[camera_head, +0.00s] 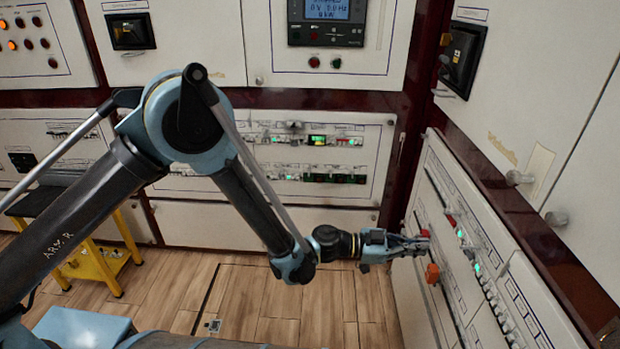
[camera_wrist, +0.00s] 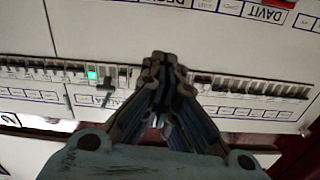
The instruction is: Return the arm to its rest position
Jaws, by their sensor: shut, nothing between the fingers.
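My gripper (camera_head: 424,243) is at the end of my stretched arm, pointing right at the right-hand breaker panel (camera_head: 440,205). In the wrist view my gripper (camera_wrist: 163,62) has its fingers together with nothing between them. The fingertips lie over a row of breakers (camera_wrist: 265,90) and hide part of it. A green light (camera_wrist: 92,73) shows left of the fingers. I cannot tell whether the fingertips touch the panel. An orange-red block (camera_head: 432,273) is on the panel just below the gripper.
A back panel (camera_head: 300,160) holds two breaker rows with green lights. A yellow stand (camera_head: 95,262) is at the left. Knobs (camera_head: 520,178) stick out of the right cabinet above the gripper.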

